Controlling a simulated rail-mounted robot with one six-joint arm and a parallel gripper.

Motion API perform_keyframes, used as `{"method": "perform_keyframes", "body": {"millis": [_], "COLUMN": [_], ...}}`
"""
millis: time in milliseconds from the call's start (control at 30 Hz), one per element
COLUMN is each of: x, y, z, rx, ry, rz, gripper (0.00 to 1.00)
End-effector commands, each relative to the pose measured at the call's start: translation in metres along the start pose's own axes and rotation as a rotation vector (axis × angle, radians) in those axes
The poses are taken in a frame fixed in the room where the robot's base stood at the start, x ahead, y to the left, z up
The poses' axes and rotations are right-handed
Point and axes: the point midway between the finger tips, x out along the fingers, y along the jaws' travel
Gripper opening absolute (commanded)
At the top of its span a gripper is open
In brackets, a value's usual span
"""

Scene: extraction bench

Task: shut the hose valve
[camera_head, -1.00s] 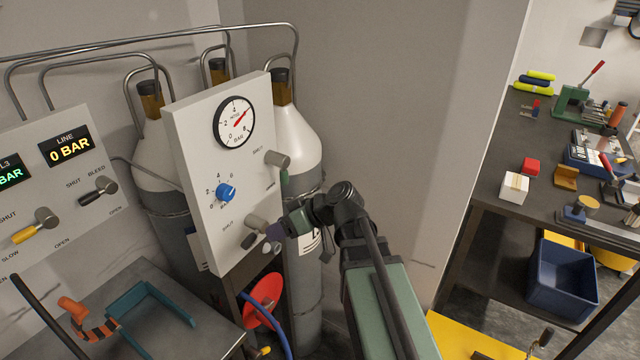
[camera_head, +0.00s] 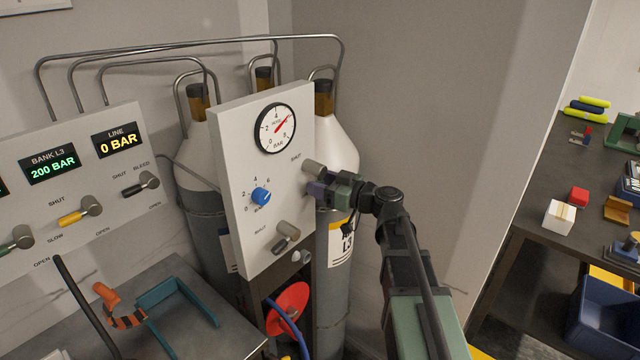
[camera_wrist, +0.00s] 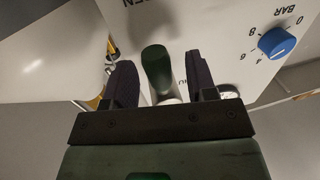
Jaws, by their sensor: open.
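The white panel (camera_head: 240,140) carries a dial gauge (camera_head: 275,128), a blue knob (camera_head: 261,197) and two lever valves. The upper valve has a grey hub (camera_head: 314,168); my gripper (camera_head: 318,189) hides its handle in the head view. In the wrist view, its green handle (camera_wrist: 156,68) stands between the two spread fingers of my gripper (camera_wrist: 161,80), with a gap on each side. The handle points toward the OPEN lettering. The lower valve (camera_head: 287,236) has a dark handle slanting down-left. I cannot tell which valve is the hose valve by its lettering.
A second panel (camera_head: 75,165) at left has several levers and displays reading 200 BAR and 0 BAR. Gas cylinders (camera_head: 338,150) stand close behind the white panel. A red disc (camera_head: 287,308) and blue hose sit below. A bench with tools (camera_head: 560,185) is at right.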

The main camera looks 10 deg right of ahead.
Motion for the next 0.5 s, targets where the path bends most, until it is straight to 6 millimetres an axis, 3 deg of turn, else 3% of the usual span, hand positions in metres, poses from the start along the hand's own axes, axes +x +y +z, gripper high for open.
{"method": "perform_keyframes", "body": {"millis": [267,500], "x": [0.0046,0.0044], "y": [-0.0006,-0.0005], "z": [0.0001,0.0001], "rx": [0.000,0.000], "ry": [0.000,0.000], "rz": [-0.001,-0.001], "gripper": [0.52,0.17]}}
